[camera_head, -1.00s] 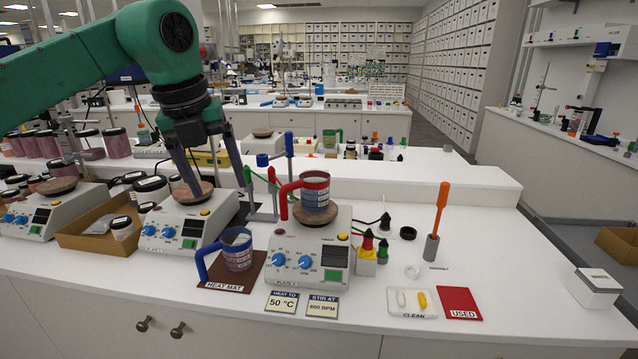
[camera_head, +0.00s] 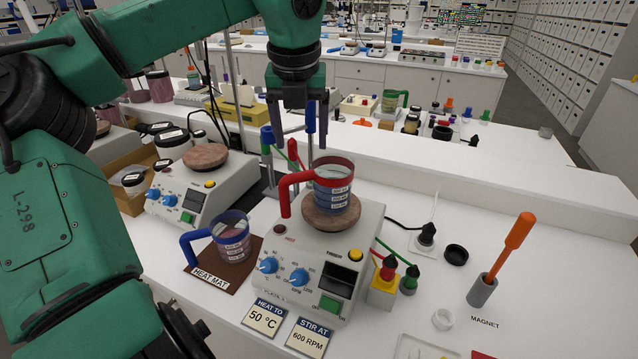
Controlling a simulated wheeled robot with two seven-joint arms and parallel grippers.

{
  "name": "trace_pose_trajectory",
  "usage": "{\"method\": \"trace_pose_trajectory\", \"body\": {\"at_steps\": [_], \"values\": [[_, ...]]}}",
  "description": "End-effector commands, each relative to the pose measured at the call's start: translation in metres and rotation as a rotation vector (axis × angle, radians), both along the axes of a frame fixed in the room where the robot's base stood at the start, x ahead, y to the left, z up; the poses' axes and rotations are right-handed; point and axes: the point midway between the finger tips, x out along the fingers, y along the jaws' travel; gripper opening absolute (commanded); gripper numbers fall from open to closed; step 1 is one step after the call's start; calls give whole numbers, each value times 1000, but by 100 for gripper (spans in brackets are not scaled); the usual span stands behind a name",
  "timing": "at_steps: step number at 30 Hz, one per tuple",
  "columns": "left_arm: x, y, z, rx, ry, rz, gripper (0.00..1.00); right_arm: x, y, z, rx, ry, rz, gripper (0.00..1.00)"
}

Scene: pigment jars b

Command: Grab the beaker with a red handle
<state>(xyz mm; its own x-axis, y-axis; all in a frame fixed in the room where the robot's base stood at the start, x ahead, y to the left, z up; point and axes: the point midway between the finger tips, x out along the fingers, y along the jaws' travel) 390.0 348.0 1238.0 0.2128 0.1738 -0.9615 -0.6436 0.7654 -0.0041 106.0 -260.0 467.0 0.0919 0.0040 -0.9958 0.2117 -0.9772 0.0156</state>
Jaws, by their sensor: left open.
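The beaker with a red handle (camera_head: 333,186) stands upright on the round plate (camera_head: 331,213) of the middle hotplate (camera_head: 318,264). Its red handle points left. My left gripper (camera_head: 303,150) points down, open and empty, above and behind the beaker in the picture, its fingers apart from it. A blue-handled beaker (camera_head: 233,238) stands on the brown heat mat (camera_head: 247,250) to the left. My right gripper is out of view.
Blue and green rods with stands (camera_head: 268,160) rise behind the hotplate, close to the gripper. An orange-handled magnet rod (camera_head: 508,250) stands at right. Another hotplate (camera_head: 200,190) is at left.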

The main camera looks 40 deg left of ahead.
Motion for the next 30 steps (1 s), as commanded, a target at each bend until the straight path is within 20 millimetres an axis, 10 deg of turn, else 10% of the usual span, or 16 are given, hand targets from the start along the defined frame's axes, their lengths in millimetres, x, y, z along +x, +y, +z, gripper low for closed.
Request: {"method": "trace_pose_trajectory", "body": {"at_steps": [15, 21, 27, 30], "values": [[19, 15, -83, -3, 1, 2, 77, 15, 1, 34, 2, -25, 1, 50], [20, 16, -88, -1, -2, 3, 77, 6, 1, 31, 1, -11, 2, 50], [20, 16, -87, -1, -1, 3, 8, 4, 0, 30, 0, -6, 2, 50], [20, 16, -87, -1, -1, 3, 0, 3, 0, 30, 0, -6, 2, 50]]}}
